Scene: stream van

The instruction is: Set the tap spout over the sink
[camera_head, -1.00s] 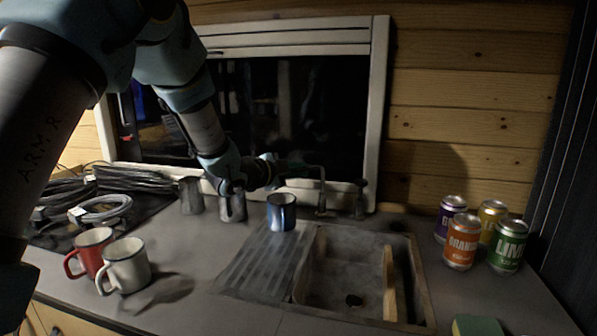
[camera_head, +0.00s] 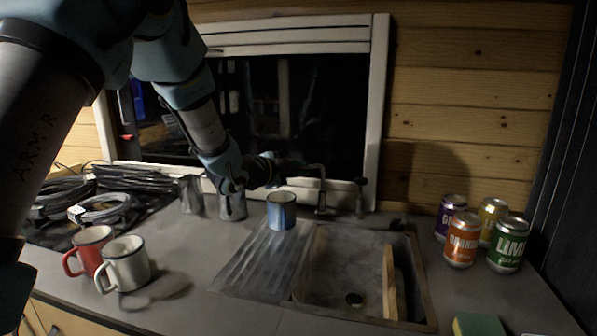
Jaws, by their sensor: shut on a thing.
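The tap (camera_head: 321,192) stands upright at the back edge of the sink, in front of the window frame. Its spout (camera_head: 313,167) runs from the top of the post to the left, above the counter behind the draining board, not over the basin. My gripper (camera_head: 295,168) reaches in from the left and is shut on the spout's outer part; the fingers are dark and hard to make out. The sink (camera_head: 345,265) is a grey basin in front of the tap, with a drain at its bottom.
A blue mug (camera_head: 281,212) stands just below my gripper, at the back of the draining board (camera_head: 262,262). Grey metal mugs (camera_head: 232,207) stand under my wrist. A board (camera_head: 389,283) leans in the basin. Several cans (camera_head: 462,240) stand at right, red and white mugs (camera_head: 126,266) at left.

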